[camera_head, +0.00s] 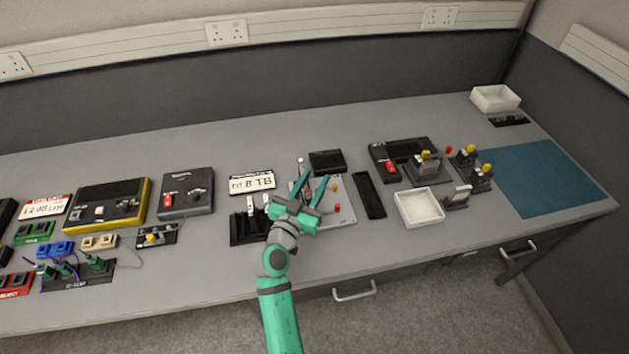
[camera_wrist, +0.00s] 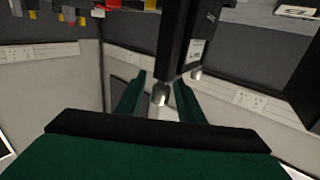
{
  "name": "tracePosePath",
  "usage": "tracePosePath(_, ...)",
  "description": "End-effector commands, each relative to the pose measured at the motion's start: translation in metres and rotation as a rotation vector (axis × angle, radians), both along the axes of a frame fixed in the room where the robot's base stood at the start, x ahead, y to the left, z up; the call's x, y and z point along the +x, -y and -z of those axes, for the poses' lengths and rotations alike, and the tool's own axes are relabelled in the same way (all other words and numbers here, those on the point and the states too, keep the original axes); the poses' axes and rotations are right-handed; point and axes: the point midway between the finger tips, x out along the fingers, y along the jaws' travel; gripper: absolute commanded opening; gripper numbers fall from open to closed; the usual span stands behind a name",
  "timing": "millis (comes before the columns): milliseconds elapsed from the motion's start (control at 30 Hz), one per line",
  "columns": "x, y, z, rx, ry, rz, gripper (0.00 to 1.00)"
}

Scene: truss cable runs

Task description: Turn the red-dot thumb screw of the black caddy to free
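My gripper (camera_head: 317,176) is over the middle of the bench, with its two teal fingers spread apart. In the wrist view a tall black body, which seems to be the black caddy (camera_wrist: 183,35), hangs in from the top edge with a pale label on its side. A silver knob (camera_wrist: 160,94) at its end shows between my fingers (camera_wrist: 158,98), with a visible gap on each side. A second silver knob (camera_wrist: 197,73) is to the right. No red dot is discernible on either knob. In the head view my gripper partly covers this area.
A pale plate (camera_head: 346,190) lies under my gripper, with red knobs on it. A black tray (camera_head: 369,195) and a white tray (camera_head: 420,207) are to the right. A black slotted holder (camera_head: 246,230) is at the left. The blue mat (camera_head: 550,178) is clear.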

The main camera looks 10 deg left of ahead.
Motion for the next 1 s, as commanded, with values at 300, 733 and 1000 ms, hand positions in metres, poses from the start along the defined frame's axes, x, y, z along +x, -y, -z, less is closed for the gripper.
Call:
tracePosePath(300, 0.0022, 0.0019, 0.0001, 0.0, 0.0, 0.001, 0.32)
tracePosePath(733, 0.0021, 0.002, 0.0003, 0.0, -0.001, 0.018, 0.0)
tracePosePath(1000, 0.0011, 0.0054, -0.0004, -0.002, 0.0, 0.145, 0.0)
